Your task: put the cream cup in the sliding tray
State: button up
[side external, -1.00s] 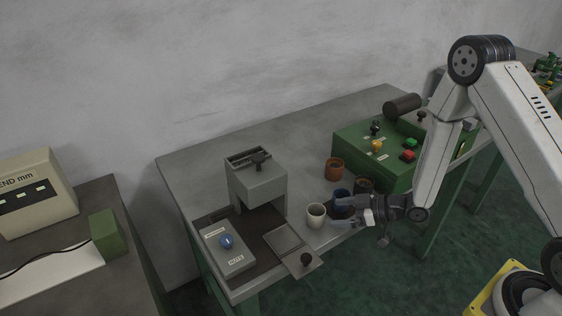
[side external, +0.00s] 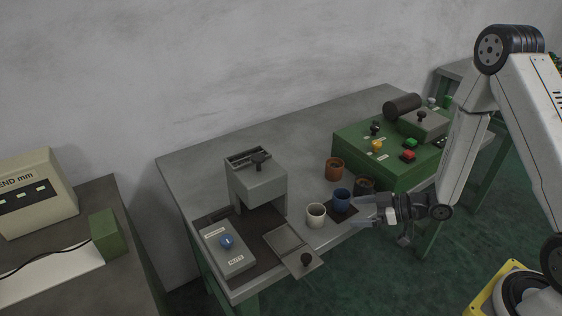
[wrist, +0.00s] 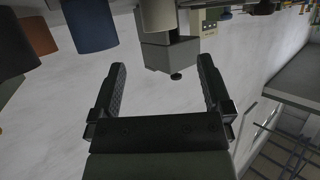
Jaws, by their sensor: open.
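The cream cup (side external: 316,216) stands upright on the bench, just right of the sliding tray. In the wrist view the cream cup (wrist: 158,14) is cut by the top edge, beyond my fingertips. The sliding tray (side external: 284,239) is a flat grey plate with a dark knob, extending from under the grey press toward the bench's front edge; it looks empty. My gripper (side external: 362,212) is open and empty, right of the cream cup and apart from it, near the front edge. Both fingers of my gripper (wrist: 162,68) show spread in the wrist view.
An orange-brown cup (side external: 334,170) and a dark cup (side external: 364,185) stand behind. The grey press (side external: 257,182) rises behind the tray; a blue-button box (side external: 228,250) sits left. A green machine (side external: 380,150) is at right.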

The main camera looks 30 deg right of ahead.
jog(key=s+d+r+m+g+h, duration=0.1)
jog(key=d+r+m+g+h, duration=0.25)
jog(key=r+h, duration=0.35)
jog(key=s+a+r+m+g+h, duration=0.1)
jog(key=s+a+r+m+g, duration=0.2)
jog(key=s, duration=0.5)
jog(key=shift+a+r+m+g+h, duration=0.2)
jog(key=shift+a+m+g+h, duration=0.15)
jog(key=shift+m+g, duration=0.3)
jog(key=shift+a, duration=0.1)
